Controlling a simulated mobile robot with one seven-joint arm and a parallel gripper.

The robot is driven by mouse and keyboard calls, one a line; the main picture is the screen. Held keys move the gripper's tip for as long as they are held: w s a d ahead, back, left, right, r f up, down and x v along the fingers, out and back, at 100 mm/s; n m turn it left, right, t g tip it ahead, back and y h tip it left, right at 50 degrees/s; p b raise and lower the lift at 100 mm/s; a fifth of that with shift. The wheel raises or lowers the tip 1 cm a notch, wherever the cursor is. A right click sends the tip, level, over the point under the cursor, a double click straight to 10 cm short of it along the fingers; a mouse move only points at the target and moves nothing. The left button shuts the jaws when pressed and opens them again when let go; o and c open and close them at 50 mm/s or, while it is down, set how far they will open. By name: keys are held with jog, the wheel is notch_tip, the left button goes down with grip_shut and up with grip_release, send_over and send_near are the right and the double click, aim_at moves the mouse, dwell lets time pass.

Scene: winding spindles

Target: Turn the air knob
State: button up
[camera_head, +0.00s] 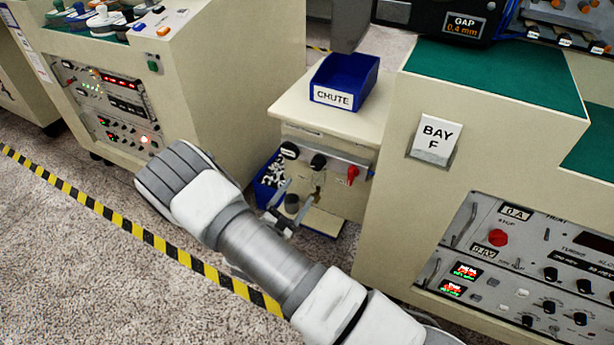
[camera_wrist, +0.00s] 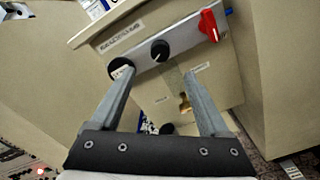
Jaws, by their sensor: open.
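A grey panel strip (camera_wrist: 182,43) on the front of a cream cabinet carries three controls, which also show in the head view. A black knob (camera_wrist: 159,50) with a light pointer line sits in the middle. A red lever-like knob (camera_wrist: 209,25) is at the right. A round black knob (camera_wrist: 121,66) at the left is partly covered by a finger. No label I can read marks one as the air knob. My gripper (camera_wrist: 158,76) is open and empty in front of the panel. Its fingertips appear just below the middle knob, apparently apart from it.
A blue CHUTE bin (camera_head: 343,84) stands on the cabinet top (camera_head: 305,102). A blue bin of small parts (camera_head: 269,182) sits low at the cabinet's left. The BAY F cabinet (camera_head: 395,200) stands close on the right. Carpeted floor (camera_head: 90,265) is clear at the left.

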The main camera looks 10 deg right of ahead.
jog(key=v, duration=0.6)
jog(key=shift+p, duration=0.3)
jog(key=s+d+r+m+g+y, duration=0.1)
jog(key=s+d+r+m+g, duration=0.6)
jog(key=r, duration=0.4)
jog(key=s+d+r+m+g+y, duration=0.1)
jog(key=s+d+r+m+g, duration=0.5)
jog(key=d+r+m+g, duration=0.35)
jog(key=s+a+r+m+t+y, duration=0.55)
jog(key=s+r+t+y, duration=0.2)
jog(key=r, duration=0.35)
notch_tip(320, 180, up, 17)
jog(key=y+p, duration=0.1)
jog(key=p, duration=1.5)
jog(key=shift+s+a+f, duration=0.2)
jog(key=shift+s+a, duration=0.1)
jog(key=shift+s, duration=0.15)
